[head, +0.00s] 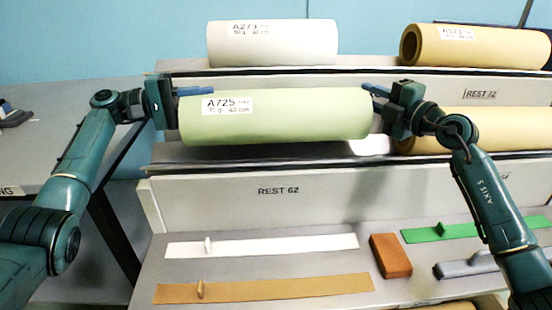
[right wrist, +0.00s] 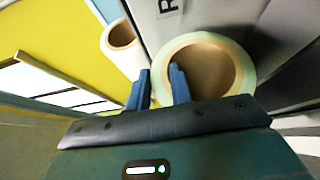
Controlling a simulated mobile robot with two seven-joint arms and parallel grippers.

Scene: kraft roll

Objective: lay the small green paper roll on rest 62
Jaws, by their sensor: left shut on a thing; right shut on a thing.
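The green paper roll (head: 290,118), labelled A725, lies level across the picture over the shelf marked REST 62 (head: 330,190). I cannot tell whether its underside touches the shelf. My left gripper (head: 178,92) is shut at the roll's left end. My right gripper (head: 376,92) is shut at its right end. In the right wrist view the roll's open end (right wrist: 244,92) shows its brown core, with the blue fingers (right wrist: 160,88) at the left side of its rim.
A white roll (head: 270,48) and a tan roll (head: 490,52) lie on the rest behind. Another tan roll (head: 480,125) lies right of the green one, behind my right arm. Flat strips and a brown block (head: 390,256) lie in front.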

